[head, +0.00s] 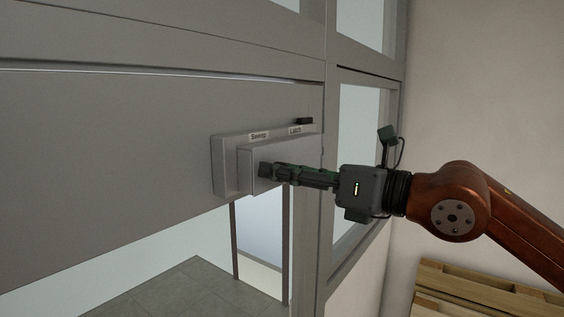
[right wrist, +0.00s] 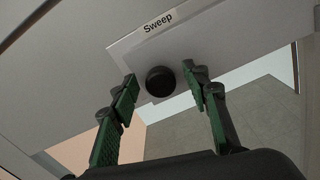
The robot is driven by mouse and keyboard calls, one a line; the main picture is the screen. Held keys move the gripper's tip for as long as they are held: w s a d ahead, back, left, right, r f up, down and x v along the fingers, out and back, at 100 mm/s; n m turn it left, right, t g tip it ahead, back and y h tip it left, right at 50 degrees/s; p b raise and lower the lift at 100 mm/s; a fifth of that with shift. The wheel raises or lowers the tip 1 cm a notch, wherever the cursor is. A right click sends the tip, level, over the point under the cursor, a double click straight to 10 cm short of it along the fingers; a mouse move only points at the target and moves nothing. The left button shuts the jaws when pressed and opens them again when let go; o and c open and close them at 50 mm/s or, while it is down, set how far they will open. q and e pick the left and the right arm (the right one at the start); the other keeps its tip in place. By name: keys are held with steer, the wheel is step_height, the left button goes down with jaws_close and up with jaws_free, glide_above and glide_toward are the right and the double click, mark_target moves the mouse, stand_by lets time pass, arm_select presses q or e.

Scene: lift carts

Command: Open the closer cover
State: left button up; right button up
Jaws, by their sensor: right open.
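The door closer is a grey box (head: 218,165) mounted on the grey door, with labels "Sweep" and "Latch" along its top edge. Its raised front part, which looks like the cover (head: 246,170), stands out from the box. My right gripper (head: 268,170) reaches in from the right, in front of the raised part. In the right wrist view, its green-padded fingers (right wrist: 162,88) are apart on either side of a round black knob (right wrist: 160,81) below the "Sweep" label. Contact with the knob cannot be told. My left gripper is in neither view.
A small black piece (head: 305,121) sits at the box's top right, near "Latch". A door frame post (head: 312,240) and a glass side panel (head: 362,115) stand behind my right arm. Wooden pallets (head: 480,290) lie at the lower right. Room is free below the box.

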steer(key=shift+w+a, duration=0.3)
steer(key=shift+a, duration=0.05)
jaws_close()
stand_by(0.4)
